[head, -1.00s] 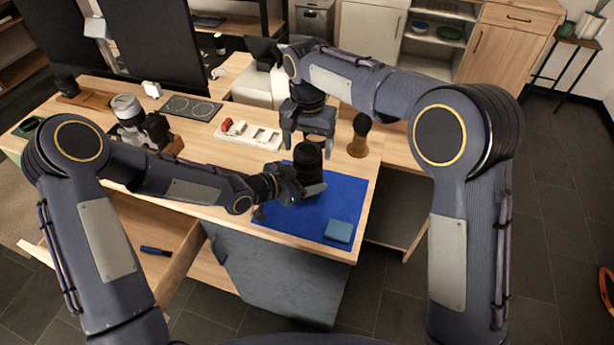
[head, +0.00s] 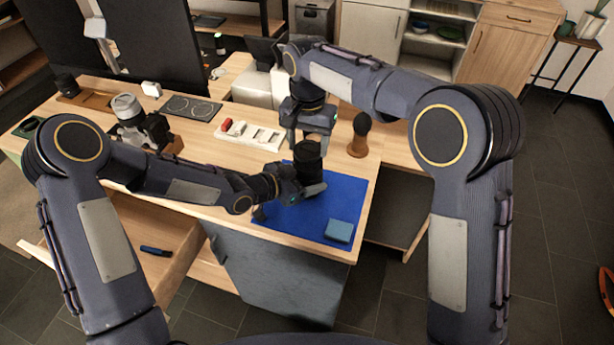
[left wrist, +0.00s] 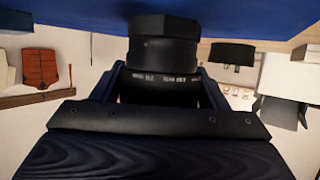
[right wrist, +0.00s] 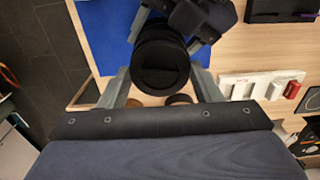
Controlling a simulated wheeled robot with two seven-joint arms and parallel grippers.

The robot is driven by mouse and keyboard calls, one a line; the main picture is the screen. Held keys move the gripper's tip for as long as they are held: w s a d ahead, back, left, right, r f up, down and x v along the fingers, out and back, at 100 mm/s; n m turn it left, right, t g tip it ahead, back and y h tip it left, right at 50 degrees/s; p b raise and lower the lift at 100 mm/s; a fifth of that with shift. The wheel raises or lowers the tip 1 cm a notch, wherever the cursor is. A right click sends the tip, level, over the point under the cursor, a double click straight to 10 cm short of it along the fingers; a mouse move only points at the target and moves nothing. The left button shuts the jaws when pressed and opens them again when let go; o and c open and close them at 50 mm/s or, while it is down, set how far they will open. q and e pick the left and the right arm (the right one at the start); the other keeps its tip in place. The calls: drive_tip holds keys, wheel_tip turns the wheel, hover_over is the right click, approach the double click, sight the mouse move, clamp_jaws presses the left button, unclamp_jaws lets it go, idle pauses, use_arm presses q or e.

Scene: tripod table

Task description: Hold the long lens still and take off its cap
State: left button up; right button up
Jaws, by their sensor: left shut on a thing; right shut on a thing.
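The long black lens (head: 308,172) stands upright on the blue mat (head: 300,222). My left gripper (head: 302,188) is shut around its barrel from the side. In the left wrist view the lens (left wrist: 163,50) sits between both fingers, with a ring of small white lettering. My right gripper (head: 308,142) comes down from above, its fingers on either side of the lens's top end. In the right wrist view the round black cap (right wrist: 160,65) lies between the fingers, and my right gripper (right wrist: 160,78) is shut on it. The cap appears seated on the lens; its seam is not clear.
A brush with a dark head (head: 360,125) stands just right of the lens. A folded blue cloth (head: 339,231) lies at the mat's front right. A white tray with red items (head: 248,135) and a camera (head: 140,125) are farther left. The mat's front is mostly clear.

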drive_tip(key=shift+r, duration=0.45)
drive_tip(key=shift+r, duration=2.45)
use_arm(q)
drive_tip(key=o, duration=1.5)
drive_tip(key=v, duration=1.1)
drive_tip(key=shift+s+a+r, duration=0.15)
drive_tip(key=shift+a, duration=0.1)
drive_tip(key=shift+s+a+r, duration=0.1)
drive_tip(key=shift+s+a, duration=0.05)
